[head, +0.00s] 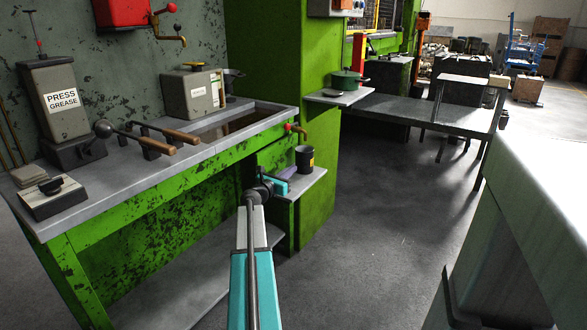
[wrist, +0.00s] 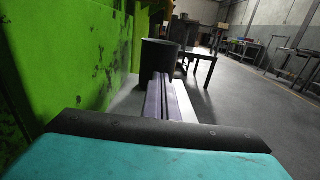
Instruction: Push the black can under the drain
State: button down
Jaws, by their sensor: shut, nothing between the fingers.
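The drain is a short brass spout with a red part (head: 298,130) at the bench corner. In the head view the can appears just below it; whether it is directly underneath I cannot tell. My gripper (head: 289,172) is low over the shelf, left of the can. In the wrist view its purple fingers (wrist: 161,78) are together and empty, pointing at the dark can (wrist: 158,57). Their tips are close to it; contact is unclear.
The green bench (head: 160,210) and its grey top stand left of my arm, with a grease unit (head: 62,105) and wooden-handled levers (head: 165,141). Open floor (head: 385,210) lies to the right.

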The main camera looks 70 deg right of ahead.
jog(key=p+v, duration=0.2)
jog(key=v, duration=0.7)
jog(key=shift+a, duration=0.35)
jog(key=w+a+f+m+t+y+p, duration=0.1)
jog(key=w+a+f+m+y+p, duration=0.15)
jog(key=w+a+f, duration=0.45)
jog(key=w+a+f+m+t+y+p, duration=0.15)
jog(key=w+a+f+p, duration=0.35)
jog(key=a, duration=0.5)
jog(key=w+a+f+m+y+p, duration=0.1)
jog(key=a+f+m+y+p, duration=0.1)
jog(key=a+f, duration=0.5)
jog(key=w+a+f+m+y+p, duration=0.1)
jog(key=a+f+m+y+p, duration=0.15)
jog(key=a, duration=0.85)
jog(key=s+a+f+m+g+y+p, duration=0.1)
jog(key=s+a+f+y+p, duration=0.15)
jog(key=a, duration=0.85)
jog(key=s+a+f+m+y+p, duration=0.2)
jog(key=s+a+p, duration=0.15)
jog(key=a, duration=0.75)
jog(key=s+a+f+m+g+y+p, duration=0.1)
jog(key=s+a+f+y+p, duration=0.15)
jog(key=a, duration=0.85)
jog(key=s+a+r+m+g+y+p, duration=0.1)
jog(key=s+a+m+y+p, duration=0.1)
jog(key=s+a, duration=0.6)
jog(key=shift+a+r+m, duration=0.25)
jog(key=shift+a+m, duration=0.1)
jog(key=shift+a, duration=0.9)
